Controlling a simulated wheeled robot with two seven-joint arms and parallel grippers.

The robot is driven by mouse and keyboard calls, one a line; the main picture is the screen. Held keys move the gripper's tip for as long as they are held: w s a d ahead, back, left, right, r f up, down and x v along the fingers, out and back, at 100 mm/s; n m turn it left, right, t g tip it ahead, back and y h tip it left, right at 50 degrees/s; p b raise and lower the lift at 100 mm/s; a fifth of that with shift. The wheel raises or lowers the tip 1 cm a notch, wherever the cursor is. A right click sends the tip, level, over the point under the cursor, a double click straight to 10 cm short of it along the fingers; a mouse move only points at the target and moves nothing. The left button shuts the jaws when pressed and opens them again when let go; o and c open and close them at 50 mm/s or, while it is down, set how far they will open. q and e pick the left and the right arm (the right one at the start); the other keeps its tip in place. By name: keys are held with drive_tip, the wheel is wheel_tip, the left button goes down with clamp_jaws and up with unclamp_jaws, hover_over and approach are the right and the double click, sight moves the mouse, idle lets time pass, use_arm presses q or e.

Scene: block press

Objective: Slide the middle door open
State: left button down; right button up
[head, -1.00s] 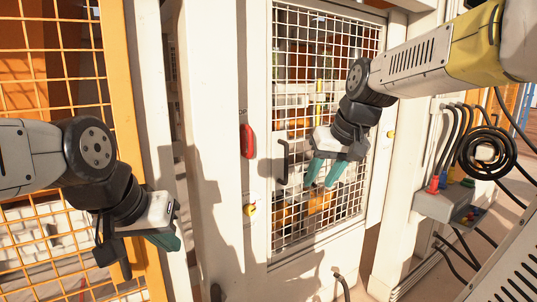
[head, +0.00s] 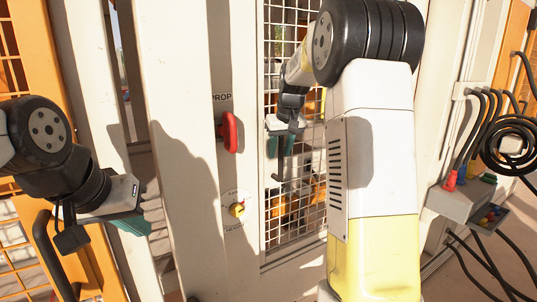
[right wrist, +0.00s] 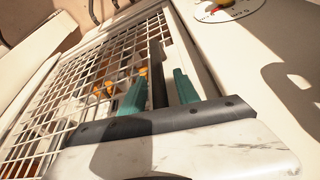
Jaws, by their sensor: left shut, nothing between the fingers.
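The middle door is a white panel with a white mesh window (head: 272,215) in the head view; its mesh also shows in the right wrist view (right wrist: 60,105). Its black upright handle (head: 279,178) is partly hidden by my right gripper. My right gripper (head: 285,142) is at the handle, its teal fingers apart. In the right wrist view the handle (right wrist: 157,75) stands between the two fingers (right wrist: 160,92); contact cannot be told. My left gripper (head: 133,224) is shut and empty, in front of the white post at the left.
A red handle (head: 230,132) and a yellow knob on a round dial (head: 237,209) sit on the white panel left of the door. An orange mesh door with a black handle (head: 48,250) is at far left. A cable box (head: 462,203) and coiled hose (head: 512,145) are at right.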

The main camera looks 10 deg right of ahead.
drive_tip(key=shift+x, duration=0.85)
clamp_jaws()
idle(0.8)
